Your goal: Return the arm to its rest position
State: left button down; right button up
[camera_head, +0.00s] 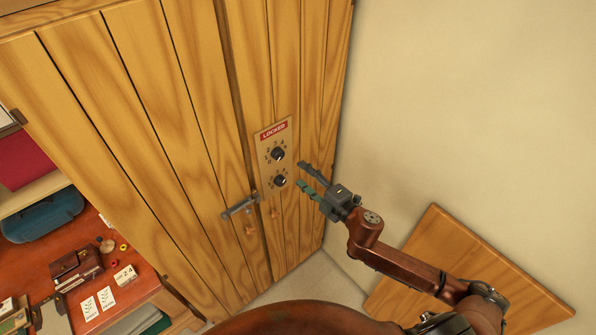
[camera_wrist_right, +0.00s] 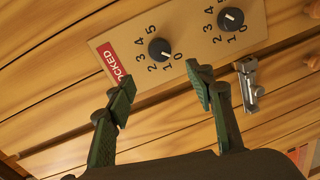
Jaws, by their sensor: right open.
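My right gripper (camera_head: 303,175) is open and empty in front of the wooden cabinet door, close to a panel with two black dials. In the head view the upper dial (camera_head: 277,154) sits under a red "LOCKED" sign (camera_head: 274,130), and the lower dial (camera_head: 280,181) is below it. In the right wrist view the open fingers (camera_wrist_right: 162,84) are beside the upper dial (camera_wrist_right: 159,49) with a gap between them. The lower dial (camera_wrist_right: 230,19) is farther right there. I cannot tell whether a finger touches the panel. My left gripper is not in view.
A metal latch (camera_head: 240,206) sticks out from the cabinet doors, left of the dials. A wooden board (camera_head: 465,265) leans at the wall on the right. A desk (camera_head: 140,292) with cards and small items stands at lower left. Plain wall is right of the cabinet.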

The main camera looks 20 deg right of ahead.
dwell(0.5)
